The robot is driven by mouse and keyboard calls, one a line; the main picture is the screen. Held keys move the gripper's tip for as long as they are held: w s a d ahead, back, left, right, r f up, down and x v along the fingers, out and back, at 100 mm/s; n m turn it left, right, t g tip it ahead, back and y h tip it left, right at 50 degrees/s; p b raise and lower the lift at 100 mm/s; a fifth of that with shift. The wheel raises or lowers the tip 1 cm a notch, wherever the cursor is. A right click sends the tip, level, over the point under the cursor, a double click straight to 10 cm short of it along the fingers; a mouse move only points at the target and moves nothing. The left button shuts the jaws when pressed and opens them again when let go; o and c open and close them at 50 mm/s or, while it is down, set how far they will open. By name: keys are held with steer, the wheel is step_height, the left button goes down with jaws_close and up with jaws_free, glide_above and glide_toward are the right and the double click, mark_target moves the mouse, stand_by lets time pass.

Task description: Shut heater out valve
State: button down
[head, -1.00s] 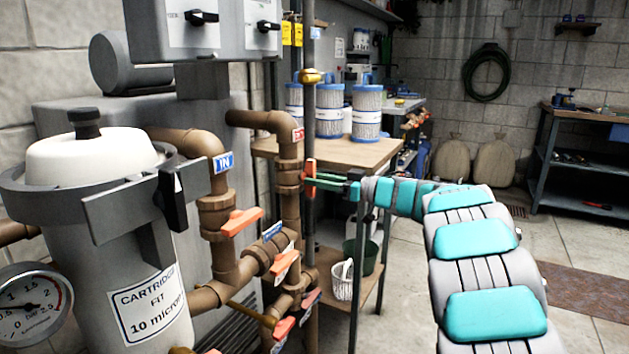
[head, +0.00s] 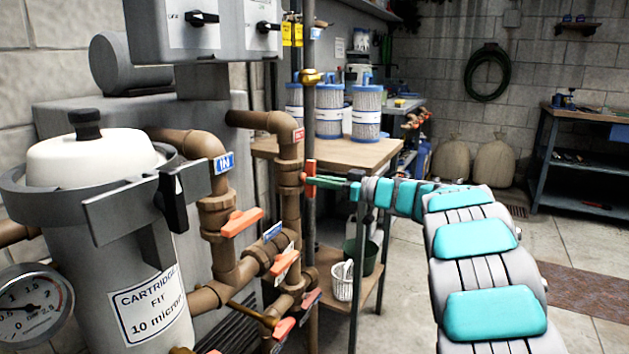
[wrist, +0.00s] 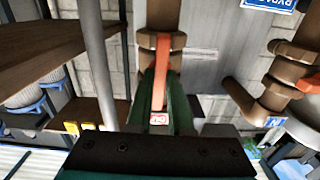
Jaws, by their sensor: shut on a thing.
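The valve with the orange lever handle (head: 310,173) sits on the brown vertical pipe, below a red tag (head: 298,135) that I take to be the heater out label. The lever stands upright, along the pipe. My gripper (head: 322,181) reaches it from the right, with its green fingers closed together at the lever. In the wrist view the orange lever (wrist: 162,62) lies between the green fingers (wrist: 160,92), lined up with the pipe. A small red and white tag (wrist: 159,119) shows between the fingers. The fingers hide part of the lever.
Another orange-handled valve (head: 241,222) is on the pipe left of my gripper, with several more below. A grey vertical post (head: 329,120) stands just right of the pipe. A wooden table (head: 362,152) with filter cartridges stands behind. Open floor lies to the right.

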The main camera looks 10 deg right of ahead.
steer(key=m, duration=1.8)
steer(key=c, duration=0.7)
jaws_free()
steer(key=shift+v, duration=3.5)
